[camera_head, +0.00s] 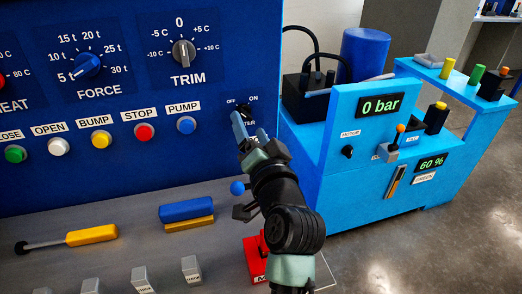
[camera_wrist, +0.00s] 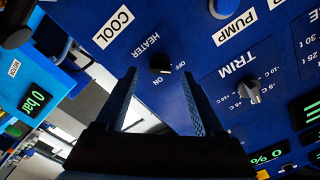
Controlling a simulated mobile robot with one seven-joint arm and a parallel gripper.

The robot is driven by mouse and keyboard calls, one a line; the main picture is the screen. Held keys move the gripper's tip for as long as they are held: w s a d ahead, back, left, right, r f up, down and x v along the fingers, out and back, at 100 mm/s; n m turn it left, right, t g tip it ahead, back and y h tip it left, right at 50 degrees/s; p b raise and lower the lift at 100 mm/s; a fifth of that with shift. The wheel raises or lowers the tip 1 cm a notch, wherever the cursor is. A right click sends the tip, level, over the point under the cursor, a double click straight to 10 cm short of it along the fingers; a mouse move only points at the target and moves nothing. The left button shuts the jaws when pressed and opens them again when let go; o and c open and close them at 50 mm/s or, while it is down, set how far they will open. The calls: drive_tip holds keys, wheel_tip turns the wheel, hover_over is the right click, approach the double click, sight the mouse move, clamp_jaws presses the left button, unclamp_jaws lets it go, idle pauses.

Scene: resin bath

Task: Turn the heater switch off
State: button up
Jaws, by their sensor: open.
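The heater switch is a small black knob (camera_wrist: 160,64) on the dark blue panel, with OFF and ON printed beside it in the wrist view. The word HEATER is printed next to it. I cannot tell for sure which mark the knob points to. In the head view the switch (camera_head: 244,106) shows just above my gripper, partly hidden by it. My gripper (camera_wrist: 158,77) is open and empty, with its two blue fingers apart and the knob showing between their tips. In the head view my gripper (camera_head: 249,124) points at the panel; contact with the knob does not show.
The blue PUMP button (camera_head: 186,125) and the TRIM knob (camera_head: 183,53) are on the panel to the left. A light blue unit (camera_head: 340,150) reading 0 bar stands to the right. A blue block (camera_head: 187,209) and a yellow-handled tool (camera_head: 91,235) lie on the grey ledge below.

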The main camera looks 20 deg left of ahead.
drive_tip(key=v, duration=0.8)
drive_tip(key=shift+s+d, duration=0.3)
drive_tip(key=s+d+r+n+t+h, duration=0.1)
drive_tip(key=s+d+r+t+h, duration=0.2)
drive_tip(key=r, duration=0.9)
drive_tip(key=s+d+r+n+t+h, duration=0.15)
drive_tip(key=d+r+t, duration=0.35)
drive_tip(key=r, duration=0.8)
drive_tip(key=s+d+r+t+h, duration=0.45)
drive_tip(key=s+r, duration=0.25)
drive_tip(key=r, duration=0.2)
wheel_tip(320, 180, up, 21)
drive_tip(key=h+p, duration=0.1)
drive_tip(key=p, duration=2)
drive_tip(key=shift+a, duration=0.2)
